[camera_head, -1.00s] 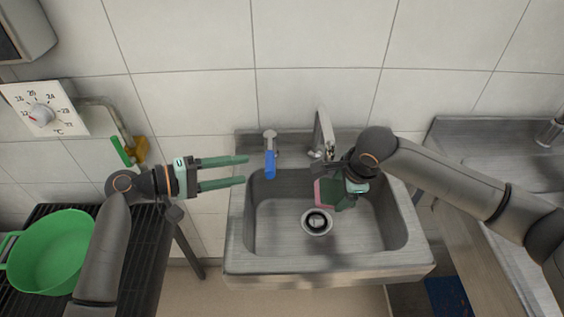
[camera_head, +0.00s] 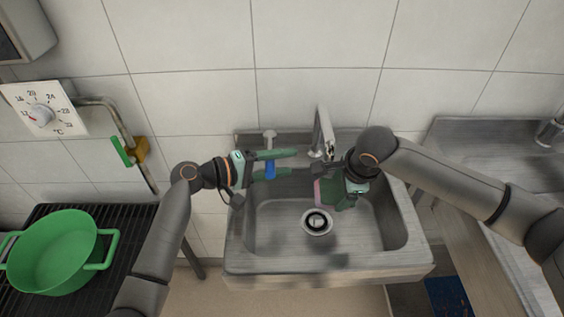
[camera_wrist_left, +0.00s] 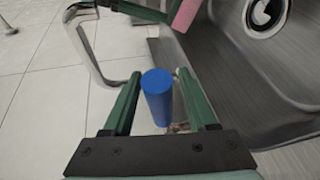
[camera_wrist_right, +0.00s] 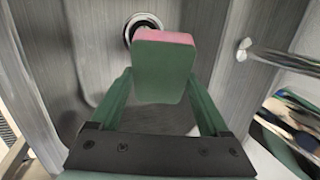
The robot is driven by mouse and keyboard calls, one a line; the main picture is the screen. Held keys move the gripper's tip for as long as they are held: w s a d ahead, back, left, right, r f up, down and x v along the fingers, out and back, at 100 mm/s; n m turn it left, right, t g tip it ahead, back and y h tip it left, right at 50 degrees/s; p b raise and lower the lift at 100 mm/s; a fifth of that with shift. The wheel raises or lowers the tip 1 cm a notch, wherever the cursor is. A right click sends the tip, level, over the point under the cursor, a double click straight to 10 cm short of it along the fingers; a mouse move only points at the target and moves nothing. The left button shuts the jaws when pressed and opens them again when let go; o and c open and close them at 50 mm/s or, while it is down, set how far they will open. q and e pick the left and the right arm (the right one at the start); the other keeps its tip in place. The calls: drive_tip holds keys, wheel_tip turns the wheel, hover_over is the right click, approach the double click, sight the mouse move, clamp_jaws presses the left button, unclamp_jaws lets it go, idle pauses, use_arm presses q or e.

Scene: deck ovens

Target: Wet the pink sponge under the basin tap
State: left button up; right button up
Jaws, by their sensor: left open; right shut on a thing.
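The pink sponge (camera_head: 318,191) has a dark green side and is in my right gripper (camera_head: 336,194), over the basin (camera_head: 286,232). In the right wrist view the sponge (camera_wrist_right: 163,66) sits between the fingers, with the drain behind it. The tap spout (camera_head: 325,128) rises at the back of the basin; no water can be made out. A blue handle (camera_head: 270,169) stands at the back left of the basin. My left gripper (camera_head: 290,161) is open with its fingers on either side of the handle. In the left wrist view the blue handle (camera_wrist_left: 158,97) lies between the fingers, with gaps.
A green pot (camera_head: 58,285) stands on a dark grate (camera_head: 130,240) at the left. A green-handled pipe valve (camera_head: 122,151) is on the wall above it. A steel counter (camera_head: 470,165) lies to the right. The basin floor around the drain (camera_head: 317,222) is clear.

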use_arm(q)
drive_tip(key=shift+c, duration=0.3)
clamp_jaws()
idle(1.0)
